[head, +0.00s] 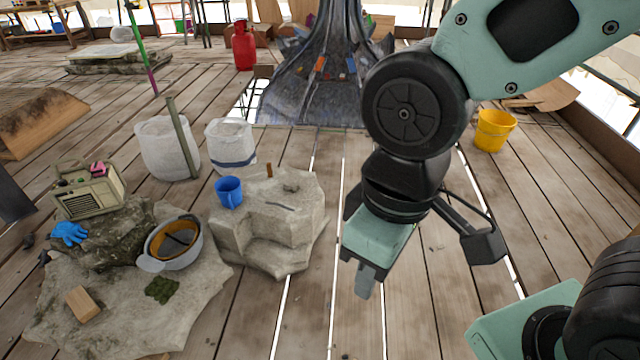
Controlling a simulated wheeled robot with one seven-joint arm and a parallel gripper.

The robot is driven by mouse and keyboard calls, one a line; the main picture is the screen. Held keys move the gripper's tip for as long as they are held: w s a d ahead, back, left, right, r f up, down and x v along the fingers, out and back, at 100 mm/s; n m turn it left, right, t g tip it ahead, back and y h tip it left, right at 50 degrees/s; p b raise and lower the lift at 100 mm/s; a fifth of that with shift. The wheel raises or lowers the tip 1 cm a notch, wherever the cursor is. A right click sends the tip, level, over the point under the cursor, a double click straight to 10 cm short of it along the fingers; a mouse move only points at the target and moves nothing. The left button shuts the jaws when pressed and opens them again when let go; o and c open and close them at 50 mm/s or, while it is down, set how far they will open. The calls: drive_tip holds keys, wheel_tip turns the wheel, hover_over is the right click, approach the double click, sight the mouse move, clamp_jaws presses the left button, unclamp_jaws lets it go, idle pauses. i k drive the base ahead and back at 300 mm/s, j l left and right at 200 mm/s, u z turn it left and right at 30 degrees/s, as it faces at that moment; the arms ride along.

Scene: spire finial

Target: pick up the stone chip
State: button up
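A small grey lump (290,187), which looks like the stone chip, lies on top of the pale stepped stone block (309,210) left of centre. It is close in colour to the block, so its outline is hard to make out. My gripper (366,281) points down over the plank floor, to the right of the block and apart from it. I see nothing held at its fingertips. The fingers overlap from this angle, so the gap between them is hidden.
A blue mug (229,192), a thin dark tool (280,206) and a small brown piece (269,171) share the block's top. A rough slab at left bears a radio (90,190), a blue glove (69,233) and a bucket (174,243). White sacks (231,146) stand behind.

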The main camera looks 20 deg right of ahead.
sight(291, 185)
drive_tip(key=i+l+u, duration=0.1)
drive_tip(key=u, duration=0.7)
drive_tip(key=i+l+u, duration=0.25)
drive_tip(key=i+l, duration=0.15)
drive_tip(key=l, duration=0.2)
drive_tip(key=i+l+u, duration=0.3)
drive_tip(key=l, duration=0.3)
drive_tip(key=i+l+u, duration=0.15)
drive_tip(key=l, duration=0.25)
drive_tip(key=i+l, duration=0.1)
drive_tip(key=l, duration=0.2)
drive_tip(key=i+l, duration=0.15)
drive_tip(key=l, duration=0.15)
drive_tip(key=i+l, duration=0.1)
drive_tip(key=l, duration=0.15)
